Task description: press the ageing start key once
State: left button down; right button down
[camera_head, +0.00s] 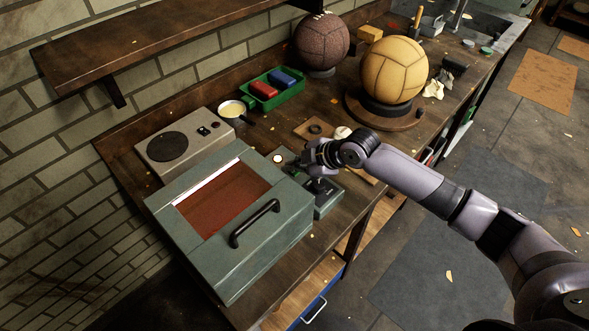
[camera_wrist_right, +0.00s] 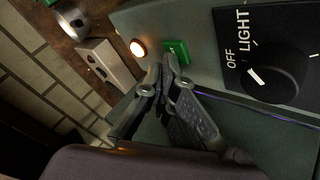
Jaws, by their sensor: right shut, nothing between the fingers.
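The green ageing start key (camera_wrist_right: 176,52) sits on the grey-green control panel in the right wrist view, beside a small lit lamp (camera_wrist_right: 137,48). My right gripper (camera_wrist_right: 163,66) is shut and empty, its fingertips right by the key's lower edge; I cannot tell whether they touch it. In the head view my right gripper (camera_head: 302,165) is over the panel beside the ageing box (camera_head: 228,220) and hides the key. The lit lamp shows there too (camera_head: 278,158). My left gripper is not in view.
A black LIGHT knob (camera_wrist_right: 275,72) lies to the right of the key. A grey hotplate unit (camera_head: 180,142), a green tray (camera_head: 272,97), a yellow ball (camera_head: 394,69) and a brown ball (camera_head: 321,42) stand farther back on the bench. A shelf (camera_head: 150,45) hangs above.

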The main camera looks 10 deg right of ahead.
aim_at(294, 173)
jog(key=shift+r+p, duration=0.4)
jog(key=shift+r, duration=0.3)
notch_tip(294, 173, up, 5)
jog(key=p, duration=0.4)
dwell(0.7)
